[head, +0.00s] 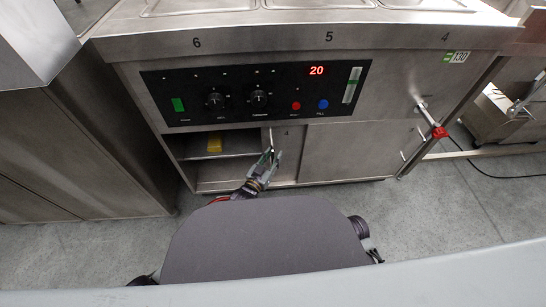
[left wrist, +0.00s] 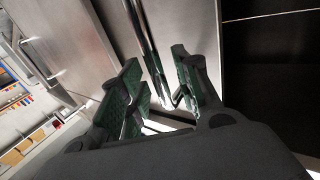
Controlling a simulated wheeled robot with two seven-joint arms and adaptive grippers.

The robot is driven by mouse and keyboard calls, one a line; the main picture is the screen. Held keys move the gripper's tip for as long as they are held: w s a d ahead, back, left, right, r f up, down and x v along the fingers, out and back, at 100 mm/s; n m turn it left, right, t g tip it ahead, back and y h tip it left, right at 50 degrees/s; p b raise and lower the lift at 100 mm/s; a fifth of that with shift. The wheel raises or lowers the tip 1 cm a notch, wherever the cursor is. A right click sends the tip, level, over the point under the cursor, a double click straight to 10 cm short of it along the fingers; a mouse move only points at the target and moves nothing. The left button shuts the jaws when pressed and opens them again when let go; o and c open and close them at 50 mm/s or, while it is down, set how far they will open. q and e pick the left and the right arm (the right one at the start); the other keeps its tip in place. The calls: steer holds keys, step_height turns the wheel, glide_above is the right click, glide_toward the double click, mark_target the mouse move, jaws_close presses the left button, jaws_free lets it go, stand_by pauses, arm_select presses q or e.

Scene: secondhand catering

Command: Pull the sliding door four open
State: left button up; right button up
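The steel counter has a low cabinet with sliding doors below its control panel. A narrow door part (head: 287,158) with a small, hard-to-read mark stands at the right edge of an open bay. A wider door (head: 350,150) is to its right. I cannot tell for certain which is door four. My left gripper (head: 265,163) is at the upright bar handle on the narrow part. In the left wrist view, my left gripper (left wrist: 165,92) is open, with green-padded fingers on either side of the thin metal handle (left wrist: 148,45). Contact is unclear. My right gripper is not in view.
The open bay (head: 205,172) holds a yellow item (head: 214,144) on its shelf. The control panel (head: 260,92) overhangs the doors. A steel cabinet (head: 85,150) stands left. Grey floor lies in front.

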arm_select(q)
steer(key=v, duration=1.2)
stand_by(0.7)
steer(key=shift+r, duration=0.15)
stand_by(0.5)
